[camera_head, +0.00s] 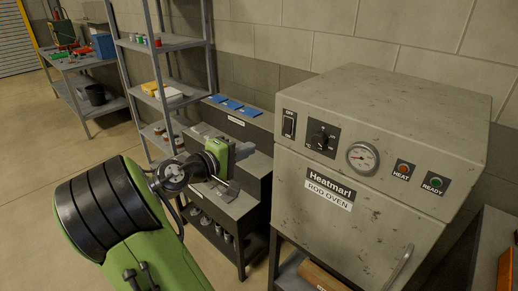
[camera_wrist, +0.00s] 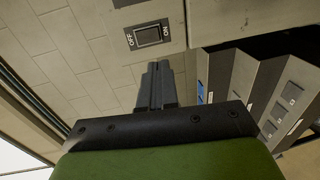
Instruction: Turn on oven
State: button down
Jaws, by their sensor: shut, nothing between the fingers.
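The grey Heatmarl rod oven (camera_head: 420,110) stands at the right in the head view. Its OFF/ON rocker switch (camera_head: 289,124) is at the left end of the front panel, with a dial knob (camera_head: 322,137) and a gauge (camera_head: 362,158) to its right. The switch also shows in the wrist view (camera_wrist: 148,35), just beyond my fingertips and apart from them in the picture. Which way the rocker is pressed is unclear. My gripper (camera_head: 246,150) is left of the oven, shut and empty. Its closed fingers show in the wrist view (camera_wrist: 158,68).
HEAT (camera_head: 403,170) and READY (camera_head: 435,184) lamps are on the panel. A stepped grey rack (camera_head: 240,205) with blue items stands beneath and behind my gripper. Metal shelving (camera_head: 165,45) and a cluttered table (camera_head: 85,62) are further left. Open floor lies at the left.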

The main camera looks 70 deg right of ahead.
aim_at(286, 132)
jog(key=shift+a+r, duration=0.15)
jog(key=x, duration=1.3)
jog(key=shift+r+p, duration=0.2)
jog(key=shift+p, duration=0.2)
jog(key=shift+s+d+f, duration=0.1)
jog(key=shift+s+d, duration=0.05)
jog(key=shift+d, duration=0.4)
